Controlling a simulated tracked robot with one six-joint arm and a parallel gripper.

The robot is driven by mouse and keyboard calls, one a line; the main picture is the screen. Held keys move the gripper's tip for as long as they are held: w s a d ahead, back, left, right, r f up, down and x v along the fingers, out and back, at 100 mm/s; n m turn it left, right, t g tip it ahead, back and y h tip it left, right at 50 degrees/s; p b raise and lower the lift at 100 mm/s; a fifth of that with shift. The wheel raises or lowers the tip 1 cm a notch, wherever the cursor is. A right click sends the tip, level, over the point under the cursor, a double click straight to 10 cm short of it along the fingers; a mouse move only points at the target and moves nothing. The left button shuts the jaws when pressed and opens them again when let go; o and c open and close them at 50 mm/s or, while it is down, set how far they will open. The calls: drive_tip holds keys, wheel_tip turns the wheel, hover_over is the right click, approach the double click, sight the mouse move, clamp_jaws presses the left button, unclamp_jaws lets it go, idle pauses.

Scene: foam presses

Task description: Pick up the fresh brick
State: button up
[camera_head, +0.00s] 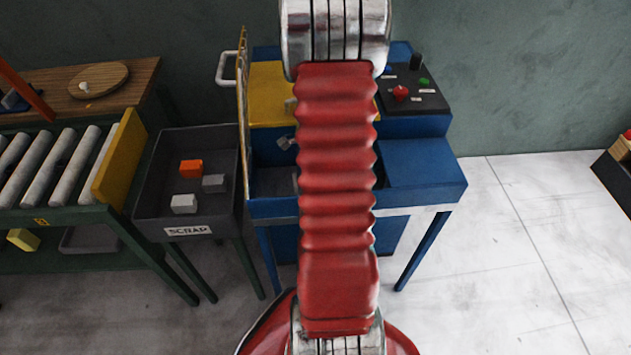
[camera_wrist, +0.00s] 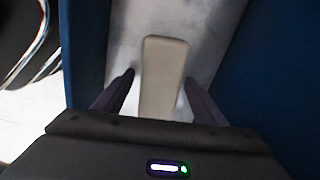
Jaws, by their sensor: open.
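A pale beige brick (camera_wrist: 163,62) lies lengthwise on a grey metal surface (camera_wrist: 213,28) in the wrist view. My gripper (camera_wrist: 159,79) is open, with one dark finger on each side of the brick and a gap showing on both sides. The near end of the brick is hidden behind the gripper body. In the head view my red arm covers the middle of the blue press (camera_head: 425,165), and neither the beige brick nor my gripper can be made out there.
Blue walls (camera_wrist: 265,75) flank the brick on both sides. In the head view a grey scrap bin (camera_head: 150,205) holds an orange block (camera_head: 191,167) and two grey blocks, left of the press. A roller conveyor (camera_head: 45,165) stands farther left.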

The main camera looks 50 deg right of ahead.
drive_tip(key=c, duration=1.4)
drive_tip(key=shift+o, duration=0.2)
drive_tip(key=shift+r, duration=0.2)
wheel_tip(320, 180, up, 10)
drive_tip(key=shift+f, duration=0.15)
